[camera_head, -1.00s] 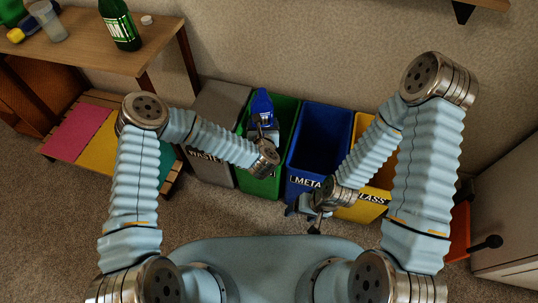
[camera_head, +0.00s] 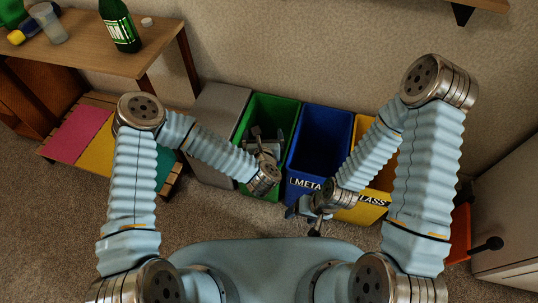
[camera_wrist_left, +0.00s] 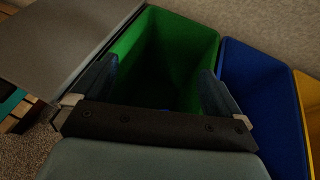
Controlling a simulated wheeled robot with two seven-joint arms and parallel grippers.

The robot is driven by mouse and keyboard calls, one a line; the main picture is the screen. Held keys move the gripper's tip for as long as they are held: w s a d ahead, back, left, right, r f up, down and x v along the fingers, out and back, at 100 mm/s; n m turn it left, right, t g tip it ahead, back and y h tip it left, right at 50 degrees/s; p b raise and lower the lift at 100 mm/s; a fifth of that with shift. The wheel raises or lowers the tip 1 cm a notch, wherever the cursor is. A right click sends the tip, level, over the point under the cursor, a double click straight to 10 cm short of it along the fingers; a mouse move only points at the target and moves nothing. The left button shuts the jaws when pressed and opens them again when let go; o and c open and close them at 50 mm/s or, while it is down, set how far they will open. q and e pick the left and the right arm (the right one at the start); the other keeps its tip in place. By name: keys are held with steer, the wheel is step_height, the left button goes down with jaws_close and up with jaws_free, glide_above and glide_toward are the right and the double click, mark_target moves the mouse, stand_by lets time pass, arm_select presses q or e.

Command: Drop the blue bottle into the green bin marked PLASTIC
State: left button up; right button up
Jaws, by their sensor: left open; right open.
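The green bin (camera_head: 289,108) stands between a grey bin and a blue bin; my left arm covers its front, so no PLASTIC label is readable. My left gripper (camera_head: 266,134) is over the bin's opening, fingers spread and empty. In the left wrist view the green bin (camera_wrist_left: 190,32) lies beneath the open fingers, its inside dark. The blue bottle is not clearly visible; a small bluish patch (camera_wrist_left: 166,109) shows low in the bin, just beyond the gripper's dark bar, too little to identify. My right gripper (camera_head: 303,215) is open and empty in front of the blue bin.
The grey bin (camera_head: 219,105) is left of the green one. The blue METAL bin (camera_head: 325,118) and yellow GLASS bin (camera_head: 362,212) are to its right. A wooden table (camera_head: 85,42) with a green bottle (camera_head: 120,27) stands at upper left.

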arm_select(q)
steer(key=v, duration=0.8)
